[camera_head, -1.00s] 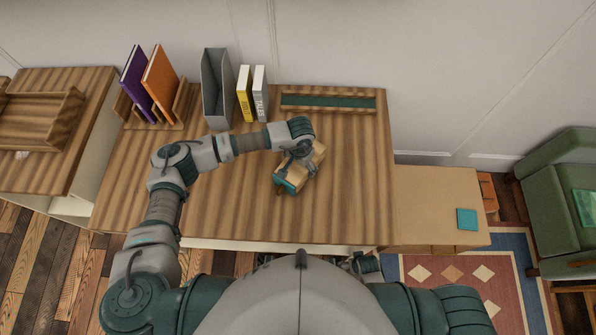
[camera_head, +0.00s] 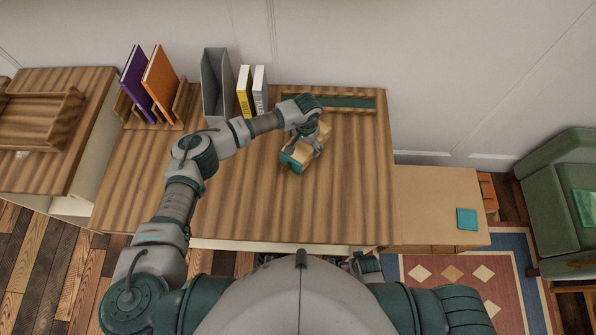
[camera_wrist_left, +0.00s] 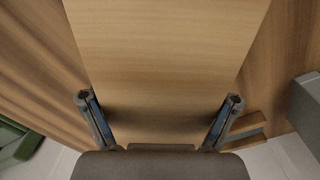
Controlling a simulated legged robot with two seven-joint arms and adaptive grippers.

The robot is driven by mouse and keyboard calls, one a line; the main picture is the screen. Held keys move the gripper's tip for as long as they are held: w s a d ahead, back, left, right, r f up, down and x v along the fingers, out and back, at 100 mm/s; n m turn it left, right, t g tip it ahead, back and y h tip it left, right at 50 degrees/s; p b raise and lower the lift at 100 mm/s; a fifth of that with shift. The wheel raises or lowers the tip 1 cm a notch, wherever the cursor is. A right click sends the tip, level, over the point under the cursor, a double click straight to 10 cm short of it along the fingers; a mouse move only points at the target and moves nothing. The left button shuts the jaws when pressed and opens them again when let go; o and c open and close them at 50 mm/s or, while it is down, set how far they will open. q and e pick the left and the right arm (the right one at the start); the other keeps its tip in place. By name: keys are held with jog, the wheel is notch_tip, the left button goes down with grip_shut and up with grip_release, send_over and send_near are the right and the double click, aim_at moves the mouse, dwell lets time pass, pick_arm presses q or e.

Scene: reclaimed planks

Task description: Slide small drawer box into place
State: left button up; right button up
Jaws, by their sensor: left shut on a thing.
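The small drawer box (camera_head: 294,160) is light wood with a teal front end. It is over the middle of the wooden table and at an angle in the head view. My left gripper (camera_head: 304,142) is shut on it from above. In the left wrist view the box's pale wooden top (camera_wrist_left: 165,50) fills the middle, with one finger of my left gripper (camera_wrist_left: 159,110) on each side of it. Part of the box is hidden by the wrist. I cannot tell whether its underside touches the table.
Behind the box, a long wooden tray with a dark green inside (camera_head: 345,102) lies near the wall. A grey file holder (camera_head: 216,85), yellow and white books and a wooden rack (camera_head: 172,122) with two books stand at the back left. The table's (camera_head: 340,205) front and right are clear.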

pick_arm(q)
jog(key=shift+w+d, duration=0.25)
jog(key=shift+w, duration=0.9)
jog(key=shift+w+d, duration=0.2)
jog(key=shift+w, duration=0.9)
jog(key=o, duration=1.2)
notch_tip(320, 180, up, 7)
jog(key=shift+p, duration=0.85)
notch_tip(320, 180, up, 12)
jog(key=shift+w+d+f, duration=0.1)
